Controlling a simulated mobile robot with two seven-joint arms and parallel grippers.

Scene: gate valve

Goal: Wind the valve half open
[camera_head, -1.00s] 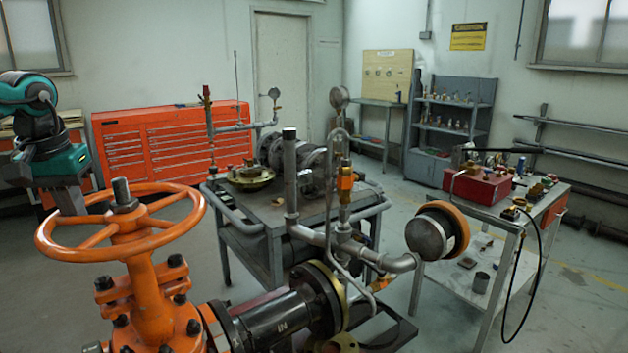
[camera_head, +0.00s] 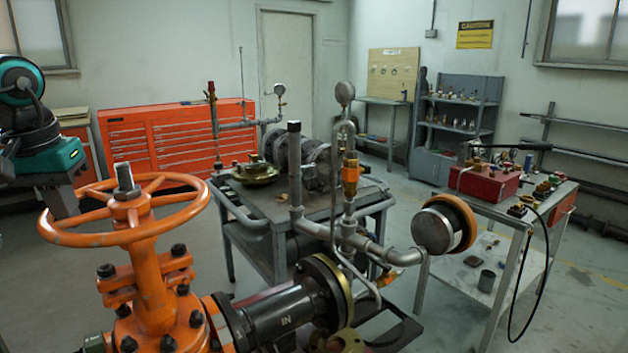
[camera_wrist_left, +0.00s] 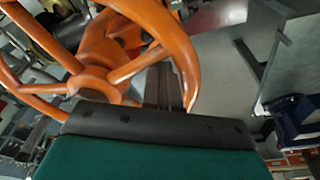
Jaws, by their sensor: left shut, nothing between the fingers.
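The orange handwheel (camera_head: 178,217) lies roughly level on the orange gate valve (camera_head: 150,290) in the left foreground. Its grey threaded stem (camera_head: 125,178) rises through the hub. My left gripper (camera_head: 66,212) comes in from the left and points down at the wheel's far left rim. It also shows in the left wrist view (camera_wrist_left: 168,98), where its dark fingers are shut and empty. There they appear just inside the rim, beside a spoke. I cannot tell whether they touch the wheel. My right gripper is not in view.
A steel bench (camera_head: 262,222) with pipework and gauges stands behind. A cart (camera_head: 497,205) with a red box (camera_head: 485,182) is at right. Red drawer cabinets (camera_head: 160,140) line the back wall. Floor left of the bench is clear.

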